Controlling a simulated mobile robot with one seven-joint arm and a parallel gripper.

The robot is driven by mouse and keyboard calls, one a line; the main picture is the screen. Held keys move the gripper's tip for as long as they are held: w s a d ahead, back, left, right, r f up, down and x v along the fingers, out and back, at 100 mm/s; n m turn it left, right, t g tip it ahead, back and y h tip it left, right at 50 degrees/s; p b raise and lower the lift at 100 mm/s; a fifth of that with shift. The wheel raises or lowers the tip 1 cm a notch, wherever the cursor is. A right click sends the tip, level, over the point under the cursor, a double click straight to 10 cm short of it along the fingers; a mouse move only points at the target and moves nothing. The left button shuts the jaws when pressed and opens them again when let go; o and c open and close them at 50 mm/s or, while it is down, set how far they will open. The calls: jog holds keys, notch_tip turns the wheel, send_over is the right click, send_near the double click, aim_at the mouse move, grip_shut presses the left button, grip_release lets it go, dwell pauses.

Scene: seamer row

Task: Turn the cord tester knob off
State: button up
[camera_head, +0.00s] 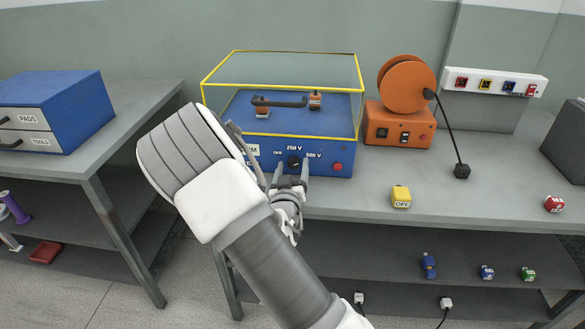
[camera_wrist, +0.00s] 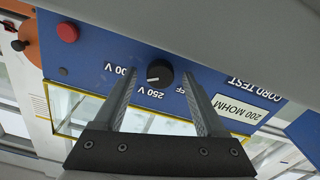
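The cord tester (camera_head: 325,160) is a blue box with a yellow-framed clear cover. Its black knob (camera_head: 294,161) is on the front panel, among OFF, 250 V and a second voltage label. In the upside-down wrist view, the knob (camera_wrist: 160,73) shows a white pointer mark towards its left side; the exact setting is hard to read. My gripper (camera_head: 290,178) is in front of the panel. In the wrist view, my gripper (camera_wrist: 160,77) is open, one finger on each side of the knob, with gaps visible. The fingers partly hide the labels.
A red button (camera_head: 337,167) is on the panel right of the knob. The cover has a black handle (camera_head: 279,101). An orange reel unit (camera_head: 400,125) stands to the right, and a yellow block (camera_head: 401,196) lies on the bench. A blue drawer cabinet (camera_head: 55,110) is at left.

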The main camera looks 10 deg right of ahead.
grip_shut()
jog(key=shift+n, duration=0.4)
jog(key=n, duration=0.4)
jog(key=shift+n, duration=0.4)
jog(key=n+p, duration=0.1)
jog(key=n, duration=0.5)
jog(key=shift+a+p, duration=0.1)
jog(key=shift+p, duration=0.25)
jog(key=n+p, duration=0.1)
jog(key=n, duration=0.5)
jog(key=shift+f+n, duration=0.15)
jog(key=shift+n, duration=0.25)
jog(key=n, duration=0.5)
jog(key=shift+n, duration=0.4)
